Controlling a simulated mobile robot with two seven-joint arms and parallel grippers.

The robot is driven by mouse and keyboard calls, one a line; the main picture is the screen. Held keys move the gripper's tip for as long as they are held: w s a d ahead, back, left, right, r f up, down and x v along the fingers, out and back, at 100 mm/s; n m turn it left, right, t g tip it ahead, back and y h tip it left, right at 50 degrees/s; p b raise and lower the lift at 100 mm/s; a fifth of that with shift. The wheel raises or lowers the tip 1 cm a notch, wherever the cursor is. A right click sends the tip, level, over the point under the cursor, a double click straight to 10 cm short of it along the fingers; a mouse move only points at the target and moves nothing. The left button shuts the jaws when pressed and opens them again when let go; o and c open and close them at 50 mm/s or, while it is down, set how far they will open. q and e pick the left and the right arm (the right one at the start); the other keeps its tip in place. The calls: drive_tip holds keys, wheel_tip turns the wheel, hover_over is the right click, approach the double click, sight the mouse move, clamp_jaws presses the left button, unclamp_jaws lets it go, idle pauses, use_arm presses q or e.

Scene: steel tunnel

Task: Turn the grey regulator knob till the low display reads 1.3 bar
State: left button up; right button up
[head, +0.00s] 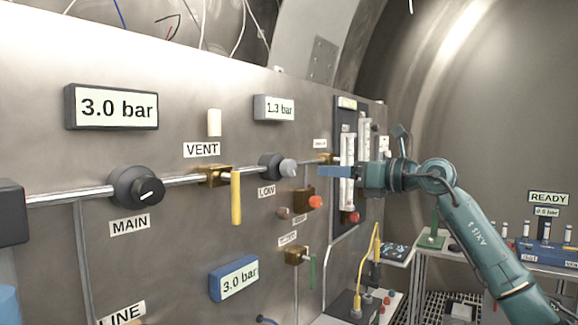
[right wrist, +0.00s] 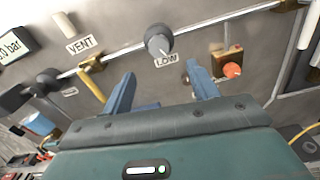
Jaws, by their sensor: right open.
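The grey regulator knob (head: 284,167) sits on the pipe above the LOW label (head: 267,191). The low display (head: 279,107) above it reads 1.3 bar. My right gripper (head: 322,171) has its blue fingers open and empty, to the right of the knob in the head view. In the right wrist view, the knob (right wrist: 158,40) lies beyond the gap between the fingertips (right wrist: 161,71), with nothing held. The gripper appears apart from the knob. My left gripper is not in view.
The MAIN display (head: 112,107) reads 3.0 bar. Flow tubes (head: 347,170) stand close behind the gripper.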

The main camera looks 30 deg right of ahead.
sight(293, 168)
drive_tip(key=p+x, duration=0.4)
drive_tip(key=x, duration=0.6)
drive_tip(key=shift+a+r, duration=0.1)
drive_tip(key=shift+r, duration=0.1)
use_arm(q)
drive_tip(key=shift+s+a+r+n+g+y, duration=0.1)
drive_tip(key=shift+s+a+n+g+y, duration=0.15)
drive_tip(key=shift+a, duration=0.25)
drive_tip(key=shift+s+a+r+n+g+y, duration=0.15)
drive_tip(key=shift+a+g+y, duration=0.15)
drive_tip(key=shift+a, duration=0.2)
use_arm(e)
drive_tip(key=shift+w+a+f, duration=0.15)
drive_tip(key=shift+w+a, duration=0.1)
drive_tip(key=shift+w, duration=0.4)
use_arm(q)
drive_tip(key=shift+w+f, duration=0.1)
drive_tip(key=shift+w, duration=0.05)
use_arm(e)
drive_tip(key=c, duration=0.9)
drive_tip(key=shift+m+p, duration=0.5)
drive_tip(key=shift+p, duration=0.1)
drive_tip(key=shift+c, duration=0.4)
drive_tip(key=o, duration=1)
